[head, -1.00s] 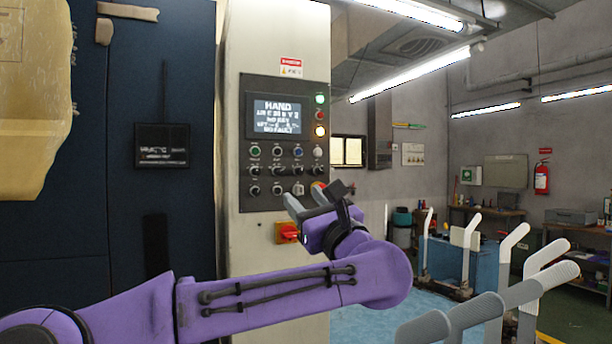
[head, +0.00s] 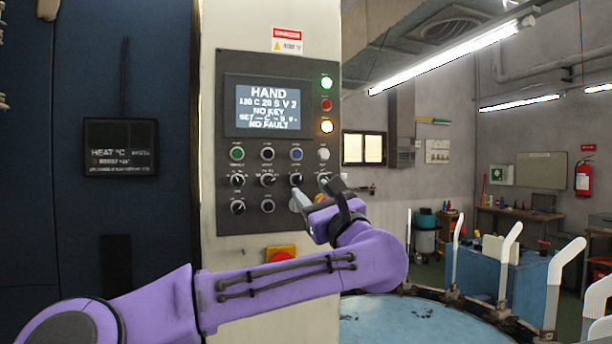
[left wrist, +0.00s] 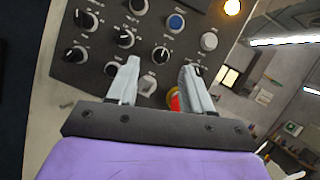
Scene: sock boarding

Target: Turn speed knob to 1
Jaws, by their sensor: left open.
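The control panel (head: 222,160) carries several black rotary knobs below its screen (head: 268,106). The screen reads HAND, a line ending in V 2, NO KEY and NO FAULT. The knob labels are too small to read, so I cannot tell which is the speed knob. My left gripper (head: 313,190) is open at the panel's lower right; it also shows in the left wrist view (left wrist: 159,68). Its fingers point at a black knob (left wrist: 162,55), which appears between and just beyond the fingertips. I see nothing held. My right gripper is out of view.
A red emergency button (left wrist: 174,100) is close to one finger; a red-yellow switch (head: 281,254) sits below the panel. Dark cabinet doors (head: 120,230) stand left. A round blue table (head: 410,318) with upright white boards (head: 508,250) is at the lower right.

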